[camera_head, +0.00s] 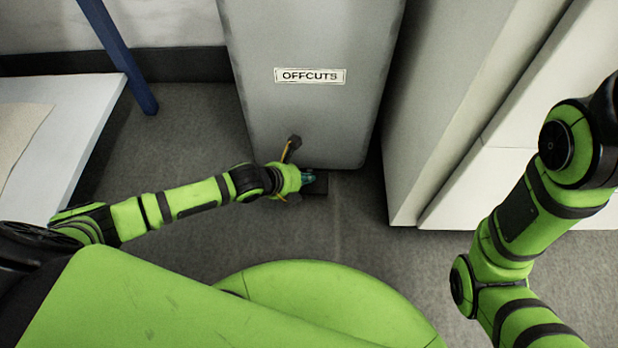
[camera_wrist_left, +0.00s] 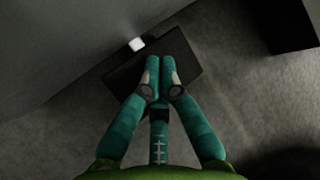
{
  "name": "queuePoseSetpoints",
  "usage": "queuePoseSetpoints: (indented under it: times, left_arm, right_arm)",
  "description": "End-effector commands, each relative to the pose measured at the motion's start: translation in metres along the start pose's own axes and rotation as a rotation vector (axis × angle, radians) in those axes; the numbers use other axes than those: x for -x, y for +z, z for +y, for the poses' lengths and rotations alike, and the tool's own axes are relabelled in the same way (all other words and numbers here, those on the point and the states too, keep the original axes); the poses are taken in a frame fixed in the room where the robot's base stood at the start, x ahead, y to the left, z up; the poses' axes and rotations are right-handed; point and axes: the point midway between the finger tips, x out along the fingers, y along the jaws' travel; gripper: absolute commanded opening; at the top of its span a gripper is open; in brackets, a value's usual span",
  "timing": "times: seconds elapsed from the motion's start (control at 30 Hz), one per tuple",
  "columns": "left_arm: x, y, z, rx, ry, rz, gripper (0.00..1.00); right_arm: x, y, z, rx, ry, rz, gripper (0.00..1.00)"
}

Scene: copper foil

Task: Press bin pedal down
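The grey bin (camera_head: 311,115) labelled OFFCUTS stands against the back wall. Its dark pedal (camera_head: 318,186) sticks out at the foot of its front, near the floor. My left gripper (camera_head: 309,177) is at the pedal, its fingers over the pedal's left part. In the left wrist view the pedal (camera_wrist_left: 190,62) is a dark plate, and the teal fingertips of my left gripper (camera_wrist_left: 160,62) are together over it, with nothing between them. I cannot tell whether they touch it. My right gripper is out of view.
A white cabinet (camera_head: 440,120) stands close to the right of the bin. At the left are a white table (camera_head: 85,125) and a blue post (camera_head: 122,55). Grey floor (camera_head: 380,255) in front of the bin is clear.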

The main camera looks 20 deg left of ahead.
Motion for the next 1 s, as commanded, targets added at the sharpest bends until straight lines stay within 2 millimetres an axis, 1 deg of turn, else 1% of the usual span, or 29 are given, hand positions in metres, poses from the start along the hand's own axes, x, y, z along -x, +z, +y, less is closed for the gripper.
queuePoseSetpoints:
  times: [0.03,0.2,0.73,0.87,1.0]
  left_arm:
    - [-0.002,-0.002,0.003,0.000,0.005,0.002,0.00]
    - [-0.003,-0.003,0.004,0.000,0.005,0.002,0.00]
    - [-0.004,-0.003,0.003,0.000,0.001,0.000,0.00]
    - [-0.001,0.000,0.001,-0.001,0.000,-0.001,0.00]
    - [0.004,0.004,-0.003,-0.002,0.000,-0.001,0.00]
  right_arm:
    - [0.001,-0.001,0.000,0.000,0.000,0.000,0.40]
    - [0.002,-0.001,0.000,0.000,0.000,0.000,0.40]
    - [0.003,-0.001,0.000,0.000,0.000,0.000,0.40]
    - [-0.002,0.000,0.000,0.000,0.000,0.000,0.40]
    - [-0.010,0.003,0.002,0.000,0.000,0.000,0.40]
